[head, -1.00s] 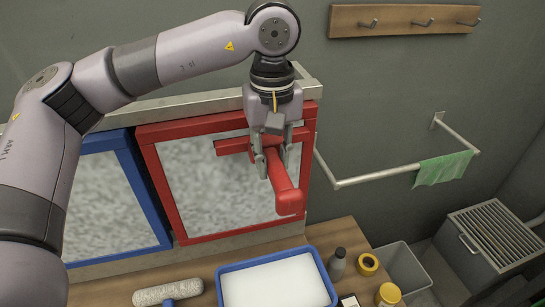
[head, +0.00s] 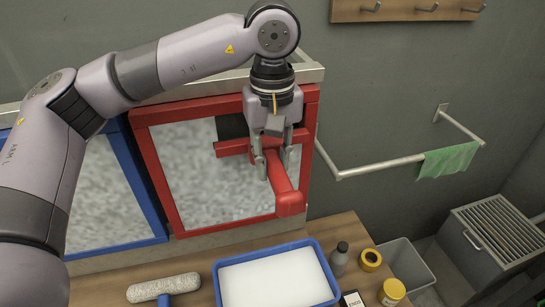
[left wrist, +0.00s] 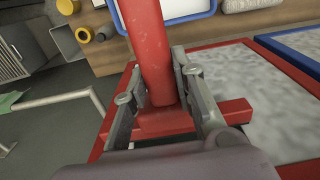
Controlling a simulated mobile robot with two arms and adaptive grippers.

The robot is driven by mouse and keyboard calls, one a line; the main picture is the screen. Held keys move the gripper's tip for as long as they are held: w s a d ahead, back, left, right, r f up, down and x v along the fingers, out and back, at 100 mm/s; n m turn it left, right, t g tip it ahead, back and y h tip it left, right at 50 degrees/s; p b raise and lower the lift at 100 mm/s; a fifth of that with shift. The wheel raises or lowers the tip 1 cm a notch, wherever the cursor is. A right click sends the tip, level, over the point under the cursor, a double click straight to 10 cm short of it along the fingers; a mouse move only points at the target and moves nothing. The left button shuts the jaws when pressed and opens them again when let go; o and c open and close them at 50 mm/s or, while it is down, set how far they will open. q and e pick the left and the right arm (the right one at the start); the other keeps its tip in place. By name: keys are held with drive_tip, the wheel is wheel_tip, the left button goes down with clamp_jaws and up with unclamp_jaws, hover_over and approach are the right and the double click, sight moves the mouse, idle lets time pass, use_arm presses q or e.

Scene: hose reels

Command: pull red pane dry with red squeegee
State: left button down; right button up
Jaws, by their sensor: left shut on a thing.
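The red pane (head: 195,185) is a red frame around speckled, whitish glass, upright against the wall. My left gripper (head: 273,162) is shut on the handle of the red squeegee (head: 286,191) in front of the pane's upper right part. The squeegee's red crossbar (head: 232,148) lies across the upper glass; I cannot tell whether it touches. Just above it is a dark, clear patch (head: 232,126) without speckle. In the left wrist view the squeegee's handle (left wrist: 150,50) stands between the fingers (left wrist: 158,95). My right gripper is not in view.
A blue-framed pane (head: 110,190) stands to the left. Below is a wooden counter with a blue tray (head: 275,280), a roller (head: 163,287), a bottle (head: 339,260) and a yellow jar (head: 392,291). A rail with a green cloth (head: 448,160) is at right.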

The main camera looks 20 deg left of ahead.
use_arm(q)
drive_tip(key=shift+f+b, duration=1.35)
drive_tip(key=shift+f, duration=0.35)
wheel_tip(320, 180, down, 20)
drive_tip(key=b, duration=1.8)
drive_tip(key=shift+s, duration=0.1)
drive_tip(key=shift+d, duration=0.1)
drive_tip(key=s+d+b, duration=0.1)
drive_tip(key=s+d, duration=0.2)
drive_tip(key=s, duration=0.2)
drive_tip(key=shift+s+d, duration=0.35)
drive_tip(key=shift+d, duration=0.05)
